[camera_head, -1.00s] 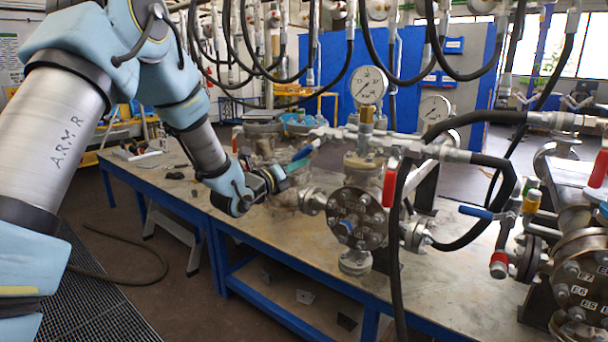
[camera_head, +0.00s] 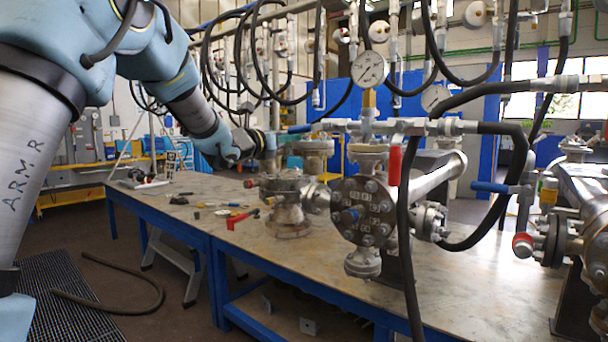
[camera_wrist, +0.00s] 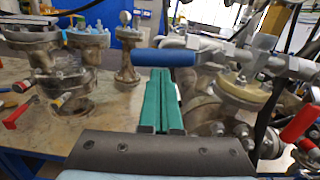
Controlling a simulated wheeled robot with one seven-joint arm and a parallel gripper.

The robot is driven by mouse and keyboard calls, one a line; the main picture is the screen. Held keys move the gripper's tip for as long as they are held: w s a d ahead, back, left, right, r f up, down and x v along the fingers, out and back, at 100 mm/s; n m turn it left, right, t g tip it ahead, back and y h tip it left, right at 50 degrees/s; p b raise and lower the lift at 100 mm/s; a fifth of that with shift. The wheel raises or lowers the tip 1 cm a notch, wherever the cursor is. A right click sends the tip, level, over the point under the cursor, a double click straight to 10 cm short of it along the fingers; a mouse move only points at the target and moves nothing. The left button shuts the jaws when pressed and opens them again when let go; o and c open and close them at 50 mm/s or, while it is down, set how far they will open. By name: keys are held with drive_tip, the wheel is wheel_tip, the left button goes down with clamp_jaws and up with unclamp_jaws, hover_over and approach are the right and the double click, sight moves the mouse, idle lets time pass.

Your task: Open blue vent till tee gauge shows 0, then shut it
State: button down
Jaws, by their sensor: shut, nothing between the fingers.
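The blue vent handle (camera_head: 299,129) sticks out to the left from the end of the silver pipe line (camera_head: 345,126). It looks roughly in line with the pipe in the head view. My gripper (camera_head: 272,140) is at its left end. In the wrist view my green fingers (camera_wrist: 160,98) are together and empty, with their tips just below the blue handle (camera_wrist: 165,57); I cannot tell whether they touch it. The tee gauge (camera_head: 369,68) stands on a brass fitting above the pipe; its needle is too small to read surely.
A flanged vessel (camera_head: 364,211) sits under the pipe, with a red handle (camera_head: 395,165) beside it. A smaller vessel (camera_head: 290,205) and loose tools lie left on the table (camera_head: 225,188). Black hoses (camera_head: 402,230) hang in front. Another blue handle (camera_head: 490,187) is at right.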

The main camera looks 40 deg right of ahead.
drive_tip(key=shift+w+r+m+b, duration=0.15)
drive_tip(key=shift+r+m+b, duration=0.4)
drive_tip(key=shift+b, duration=0.35)
drive_tip(key=shift+f, duration=0.15)
